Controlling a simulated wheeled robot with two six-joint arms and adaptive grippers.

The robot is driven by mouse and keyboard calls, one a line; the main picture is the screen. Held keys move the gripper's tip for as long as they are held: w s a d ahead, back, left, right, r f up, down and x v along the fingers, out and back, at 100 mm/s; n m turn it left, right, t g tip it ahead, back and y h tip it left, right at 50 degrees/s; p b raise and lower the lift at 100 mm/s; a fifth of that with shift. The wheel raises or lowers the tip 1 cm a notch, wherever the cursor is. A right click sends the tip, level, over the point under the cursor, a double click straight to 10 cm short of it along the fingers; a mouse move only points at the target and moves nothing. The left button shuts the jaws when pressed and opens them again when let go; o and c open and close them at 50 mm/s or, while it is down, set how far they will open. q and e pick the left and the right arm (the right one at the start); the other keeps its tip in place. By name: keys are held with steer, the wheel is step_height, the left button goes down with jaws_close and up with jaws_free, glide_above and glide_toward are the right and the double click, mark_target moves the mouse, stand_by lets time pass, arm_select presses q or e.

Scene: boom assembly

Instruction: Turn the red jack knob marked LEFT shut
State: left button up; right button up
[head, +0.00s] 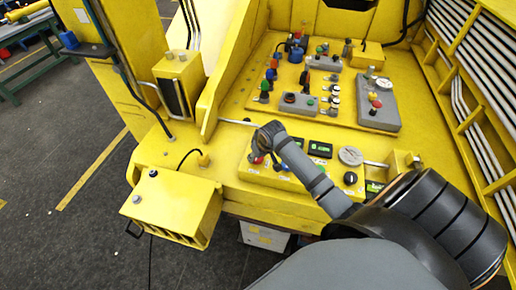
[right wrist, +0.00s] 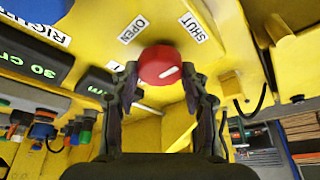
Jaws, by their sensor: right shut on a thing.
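My right gripper (right wrist: 163,95) is shut on a round red knob (right wrist: 160,65), with one finger on each side of it. An OPEN label (right wrist: 133,29) and a SHUT label (right wrist: 193,27) flank the knob. In the head view my right gripper (head: 266,144) is at the left end of the yellow front panel (head: 290,184) and hides much of the knob area. My left gripper is not in view.
A rear control board (head: 265,108) carries several coloured knobs and buttons. A yellow box (head: 172,205) stands at the front left. Dark floor is clear at the left.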

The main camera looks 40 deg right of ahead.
stand_by(0.5)
steer(key=o, duration=1.2)
steer(key=shift+c, duration=0.2)
steer(key=v, duration=1.2)
